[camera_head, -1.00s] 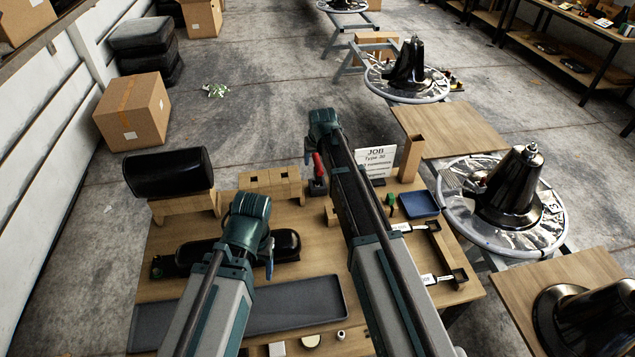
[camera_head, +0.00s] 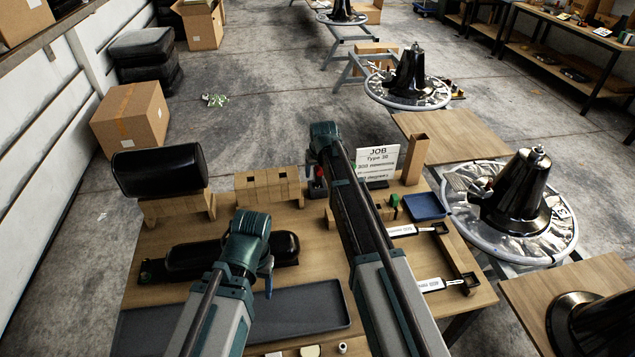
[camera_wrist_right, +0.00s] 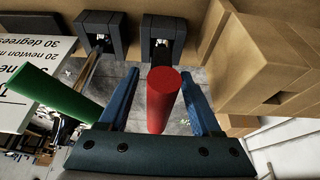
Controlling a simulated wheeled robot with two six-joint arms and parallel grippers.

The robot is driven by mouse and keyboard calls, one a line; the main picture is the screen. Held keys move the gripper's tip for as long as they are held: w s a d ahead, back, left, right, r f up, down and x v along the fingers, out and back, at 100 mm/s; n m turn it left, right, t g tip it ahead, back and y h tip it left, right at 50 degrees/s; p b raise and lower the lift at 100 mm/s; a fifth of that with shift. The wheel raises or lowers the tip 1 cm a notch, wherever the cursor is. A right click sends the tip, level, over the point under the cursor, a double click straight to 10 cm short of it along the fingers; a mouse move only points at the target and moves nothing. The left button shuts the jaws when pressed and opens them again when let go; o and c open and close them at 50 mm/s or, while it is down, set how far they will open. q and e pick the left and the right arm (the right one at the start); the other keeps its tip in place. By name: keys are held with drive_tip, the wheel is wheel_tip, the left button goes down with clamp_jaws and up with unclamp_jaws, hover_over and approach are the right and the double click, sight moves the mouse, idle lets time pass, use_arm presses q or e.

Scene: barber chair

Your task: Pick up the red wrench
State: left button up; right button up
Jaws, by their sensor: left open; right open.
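The red wrench shows in the head view as a short upright red handle (camera_head: 319,172) in a dark holder at the bench's back edge, just below my right gripper (camera_head: 320,150). In the right wrist view, its round red handle (camera_wrist_right: 163,100) lies between the two blue fingers of my right gripper (camera_wrist_right: 161,76), with a gap on each side. The right jaws are open. The wrench's lower part is hidden. My left gripper (camera_head: 263,268) is open, pointing down over the front left of the bench, away from the wrench.
A green handle (camera_wrist_right: 55,95) stands left of the red one in the right wrist view. Wooden blocks (camera_head: 268,187) stand left of the wrench. A JOB sign (camera_head: 377,160), a wooden post (camera_head: 415,160) and a blue tray (camera_head: 426,206) are to its right.

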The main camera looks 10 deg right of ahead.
drive_tip(key=shift+r, duration=0.1)
clamp_jaws()
idle(1.3)
